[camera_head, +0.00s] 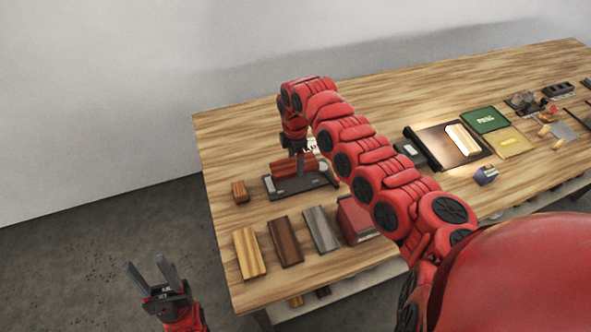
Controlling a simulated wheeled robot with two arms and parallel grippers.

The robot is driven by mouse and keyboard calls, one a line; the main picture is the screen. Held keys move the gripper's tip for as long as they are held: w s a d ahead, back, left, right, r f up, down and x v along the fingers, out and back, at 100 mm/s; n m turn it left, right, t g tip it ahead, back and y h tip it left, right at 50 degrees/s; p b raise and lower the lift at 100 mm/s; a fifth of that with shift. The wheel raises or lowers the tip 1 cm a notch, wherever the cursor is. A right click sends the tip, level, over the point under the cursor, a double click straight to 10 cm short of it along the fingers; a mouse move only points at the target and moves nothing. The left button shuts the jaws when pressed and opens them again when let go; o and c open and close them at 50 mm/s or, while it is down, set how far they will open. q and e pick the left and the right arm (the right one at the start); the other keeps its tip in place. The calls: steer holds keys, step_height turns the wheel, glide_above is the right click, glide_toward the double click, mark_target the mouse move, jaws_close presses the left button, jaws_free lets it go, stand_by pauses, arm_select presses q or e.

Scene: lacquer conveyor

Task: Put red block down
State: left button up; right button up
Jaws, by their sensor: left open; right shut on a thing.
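The red block (284,171) is at a dark tray-like fixture (310,183) on the left part of the wooden table. My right gripper (297,153) points down from above and is shut on the red block. I cannot tell whether the block touches the fixture. My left gripper (150,275) is open and empty, off the table's left front corner, over the floor.
Wooden and grey slabs (320,229) and a red box (354,220) line the front edge. A small wooden block (239,191) stands left of the fixture. A lit dark panel (447,146), a green tray (485,119) and a yellow tray (512,142) lie to the right. The table's back left is clear.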

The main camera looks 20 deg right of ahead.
mark_target(295, 179)
step_height(295, 179, down, 5)
steer(key=shift+r+p, duration=0.1)
steer(key=shift+p, duration=0.5)
steer(key=shift+f, duration=0.3)
steer(key=shift+f, duration=0.2)
steer(key=o, duration=1.4)
steer(key=shift+r, duration=0.1)
steer(key=shift+r, duration=0.1)
